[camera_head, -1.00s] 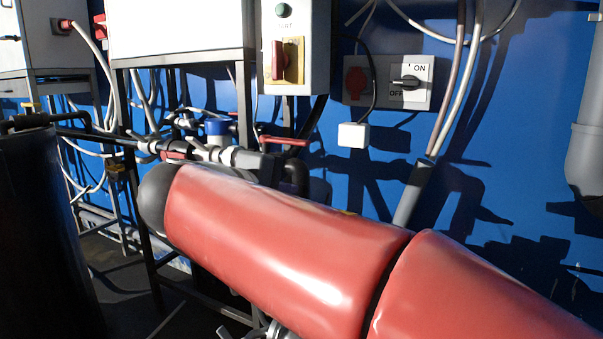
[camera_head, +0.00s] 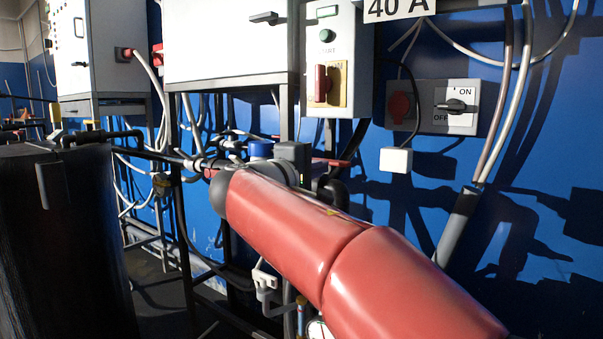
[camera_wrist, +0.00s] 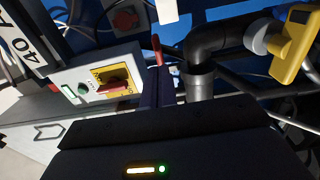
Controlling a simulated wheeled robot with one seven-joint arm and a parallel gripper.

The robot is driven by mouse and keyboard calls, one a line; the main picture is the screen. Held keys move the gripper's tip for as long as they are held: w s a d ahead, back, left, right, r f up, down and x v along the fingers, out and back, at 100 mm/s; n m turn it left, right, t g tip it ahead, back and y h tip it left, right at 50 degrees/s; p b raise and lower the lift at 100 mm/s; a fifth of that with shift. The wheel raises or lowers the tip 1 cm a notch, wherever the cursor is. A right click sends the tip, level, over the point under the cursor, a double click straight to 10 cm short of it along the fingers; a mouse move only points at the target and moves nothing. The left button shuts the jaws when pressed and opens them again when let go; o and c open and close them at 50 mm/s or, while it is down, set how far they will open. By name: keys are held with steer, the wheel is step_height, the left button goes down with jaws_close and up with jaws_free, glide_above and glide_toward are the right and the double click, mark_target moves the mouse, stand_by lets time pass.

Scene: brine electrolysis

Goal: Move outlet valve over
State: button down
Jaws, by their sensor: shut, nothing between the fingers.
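In the head view, a red valve lever (camera_head: 333,161) shows just right of my dark gripper (camera_head: 293,155), partly hidden behind my arm. The wrist view shows a red lever (camera_wrist: 156,48) beyond the tips of my shut, empty gripper (camera_wrist: 160,72). A yellow valve handle (camera_wrist: 297,45) sits at the upper right on a grey fitting, apart from the fingers. I cannot tell which handle is the outlet valve, or whether the fingers touch the red lever.
A black pipe elbow (camera_wrist: 208,45) stands close to the right of the fingers. A control box with a red switch (camera_head: 321,84) is above my gripper, and an ON/OFF switch panel (camera_head: 433,107) is on the blue wall. A dark tank (camera_head: 60,240) stands at the left.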

mark_target(338, 165)
steer(key=shift+x, duration=1.1)
steer(key=shift+d, duration=0.1)
steer(key=shift+w+d+f+n+t+y+b, duration=0.1)
steer(key=shift+w+d+n+t+y+b, duration=0.1)
steer(key=shift+d+n+t+y+b, duration=0.4)
steer(key=shift+w+d+n+t+y+b, duration=0.2)
steer(key=shift+n+y+b, duration=0.45)
steer(key=shift+y, duration=0.35)
steer(key=n+y, duration=0.1)
steer(key=w+d+t+y, duration=0.1)
steer(key=shift+d+n+y+b, duration=0.1)
steer(key=shift+n+y+b, duration=0.2)
steer(key=shift+n+y, duration=0.1)
steer(key=n+y, duration=0.1)
steer(key=w+y, duration=0.1)
steer(key=shift+d+n+y, duration=0.35)
steer(key=shift+d+y, duration=0.05)
steer(key=shift+w+d, duration=0.2)
steer(key=shift+w, duration=0.5)
steer(key=shift+w+d, duration=0.25)
steer(key=shift+w, duration=0.55)
